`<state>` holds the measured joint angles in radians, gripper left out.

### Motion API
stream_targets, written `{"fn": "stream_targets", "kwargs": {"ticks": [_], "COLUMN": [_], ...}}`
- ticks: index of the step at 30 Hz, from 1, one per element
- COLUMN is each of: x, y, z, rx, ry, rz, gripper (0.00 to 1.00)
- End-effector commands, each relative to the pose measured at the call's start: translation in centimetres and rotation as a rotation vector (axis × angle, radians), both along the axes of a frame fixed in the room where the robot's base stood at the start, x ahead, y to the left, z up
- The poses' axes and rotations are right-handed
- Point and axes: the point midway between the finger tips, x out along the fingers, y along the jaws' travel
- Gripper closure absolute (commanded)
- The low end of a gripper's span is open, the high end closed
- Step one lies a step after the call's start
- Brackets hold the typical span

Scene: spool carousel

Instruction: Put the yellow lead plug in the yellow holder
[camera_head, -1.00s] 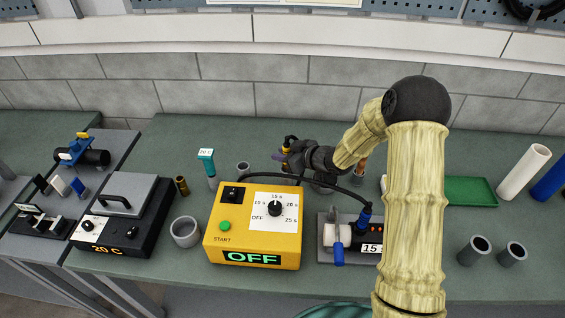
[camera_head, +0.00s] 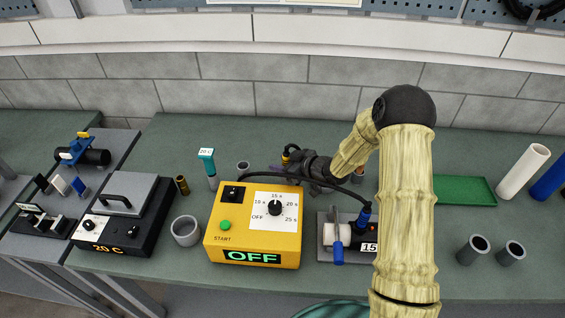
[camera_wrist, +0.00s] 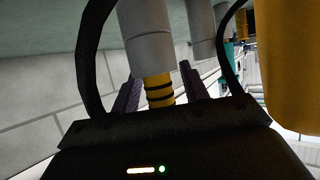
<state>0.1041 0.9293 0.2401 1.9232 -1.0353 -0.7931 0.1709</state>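The yellow lead plug (camera_wrist: 158,88), with black bands, is between the two dark purple fingers of my gripper (camera_wrist: 160,90) in the wrist view. A grey cylinder (camera_wrist: 145,38), likely the holder, is in line with the plug's end in the wrist view. I cannot tell whether the plug is inside it. No yellow mark shows on it, and the box hides its place in the head view.
The yellow control box (camera_head: 225,245) reads OFF and stands in front of my gripper. The black cable (camera_head: 335,183) arches over the box. A grey cup (camera_head: 243,166) and a teal-topped tool (camera_head: 207,160) are to the left. A blue lead plug (camera_head: 364,215) is at the right.

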Motion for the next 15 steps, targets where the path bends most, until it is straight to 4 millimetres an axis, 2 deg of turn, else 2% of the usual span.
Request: {"fn": "stream_targets", "kwargs": {"ticks": [8, 15], "x": [-0.2, -2.1], "y": [-0.4, -3.2], "z": [0.4, 1.9], "rx": [0.0, -0.001], "ry": [0.0, -0.001], "rz": [-0.001, -0.004], "gripper": [0.55, 0.55]}}
